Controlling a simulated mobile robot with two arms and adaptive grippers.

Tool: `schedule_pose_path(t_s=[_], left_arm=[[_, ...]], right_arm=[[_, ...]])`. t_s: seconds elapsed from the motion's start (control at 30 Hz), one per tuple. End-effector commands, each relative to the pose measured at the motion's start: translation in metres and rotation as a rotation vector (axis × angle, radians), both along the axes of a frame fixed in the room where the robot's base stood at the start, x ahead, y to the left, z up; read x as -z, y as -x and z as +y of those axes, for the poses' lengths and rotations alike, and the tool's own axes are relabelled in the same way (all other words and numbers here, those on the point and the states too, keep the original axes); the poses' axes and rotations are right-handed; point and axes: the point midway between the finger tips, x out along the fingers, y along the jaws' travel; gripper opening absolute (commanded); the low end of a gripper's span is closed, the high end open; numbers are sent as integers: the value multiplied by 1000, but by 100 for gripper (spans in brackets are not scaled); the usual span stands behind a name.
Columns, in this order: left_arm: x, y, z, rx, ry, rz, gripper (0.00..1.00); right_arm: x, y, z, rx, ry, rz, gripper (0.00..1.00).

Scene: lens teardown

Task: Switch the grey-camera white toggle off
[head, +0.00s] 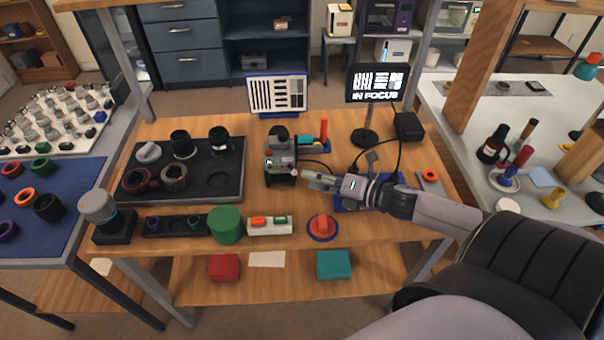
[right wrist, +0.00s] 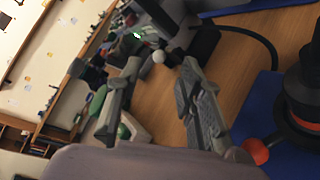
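The grey camera (head: 280,160) stands on the wooden table near its middle, with a small lit panel on its near side. The white toggle (right wrist: 159,57) shows in the right wrist view as a small round white knob, just beyond and between my fingertips. A green light (right wrist: 138,35) glows behind it. My right gripper (head: 306,178) reaches in from the right, its tips close to the camera's near right side. In the right wrist view my right gripper (right wrist: 163,72) is open and empty; contact with the toggle cannot be told. My left gripper is not in view.
A black tray (head: 230,190) with lens parts lies left of the camera. A green cylinder (head: 226,226), a white block (head: 270,227) and a red-and-blue piece (head: 322,228) stand along the front. A monitor (head: 377,84) reading "IN FOCUS" and a test chart (head: 277,94) stand behind.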

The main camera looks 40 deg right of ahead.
Motion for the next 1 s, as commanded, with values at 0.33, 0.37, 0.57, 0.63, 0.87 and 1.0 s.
schedule_pose_path(t_s=[0.33,0.37,0.57,0.63,0.87,1.0], left_arm=[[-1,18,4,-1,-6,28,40],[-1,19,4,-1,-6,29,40],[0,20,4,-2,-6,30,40],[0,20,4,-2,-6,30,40],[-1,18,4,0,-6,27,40],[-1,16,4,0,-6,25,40]], right_arm=[[6,-33,15,0,-1,-2,35],[7,-34,15,-1,0,-1,35],[9,-37,17,0,0,0,35],[9,-37,17,0,0,0,35],[9,-37,17,-1,0,1,27],[9,-37,17,-1,0,1,17]])
